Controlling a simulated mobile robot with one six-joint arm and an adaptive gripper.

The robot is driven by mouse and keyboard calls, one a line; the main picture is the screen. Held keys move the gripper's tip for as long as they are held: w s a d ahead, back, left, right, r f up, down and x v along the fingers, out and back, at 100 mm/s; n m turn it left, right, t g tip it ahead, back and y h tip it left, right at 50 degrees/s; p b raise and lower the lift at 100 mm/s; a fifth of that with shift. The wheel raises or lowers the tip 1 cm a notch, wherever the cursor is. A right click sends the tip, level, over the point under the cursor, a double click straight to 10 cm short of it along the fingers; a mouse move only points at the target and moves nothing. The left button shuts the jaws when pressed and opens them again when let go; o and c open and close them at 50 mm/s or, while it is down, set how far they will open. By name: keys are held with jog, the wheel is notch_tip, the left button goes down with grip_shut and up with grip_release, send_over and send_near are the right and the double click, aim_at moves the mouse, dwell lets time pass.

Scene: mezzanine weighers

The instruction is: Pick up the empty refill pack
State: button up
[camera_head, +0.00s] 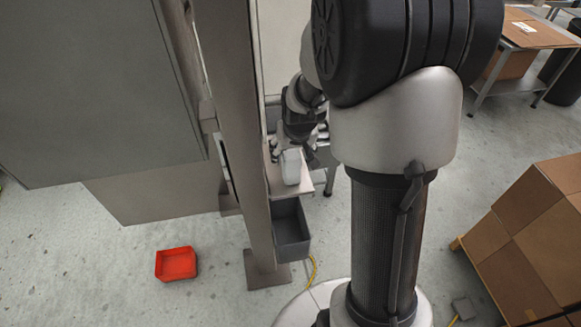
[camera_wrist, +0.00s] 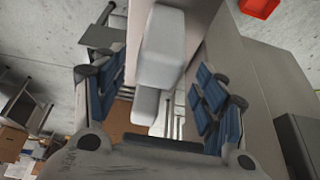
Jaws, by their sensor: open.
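A plain pale grey-white pack (camera_head: 291,168), which looks like the refill pack, stands on a narrow light shelf (camera_head: 303,187) beside the metal post. Whether it is empty cannot be told. My gripper (camera_head: 293,151) is at the pack, with one finger to either side. In the wrist view the pack (camera_wrist: 164,50) lies between the spread blue-padded fingers of my gripper (camera_wrist: 161,75). Gaps show on both sides, so the fingers appear open and not gripping it. My arm hides part of the shelf.
A metal post (camera_head: 245,130) and large grey panels stand close on the left. A dark grey bin (camera_head: 291,234) sits just in front of the shelf. A red tray (camera_head: 176,263) lies on the floor. Cardboard boxes (camera_head: 530,245) stand at right.

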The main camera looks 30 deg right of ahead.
aim_at(291, 154)
jog(key=x, duration=0.3)
jog(key=shift+w+d+b, duration=0.1)
jog(key=shift+w+b, duration=0.05)
jog(key=shift+b, duration=0.25)
jog(key=shift+c, duration=0.2)
jog(key=c, duration=1.2)
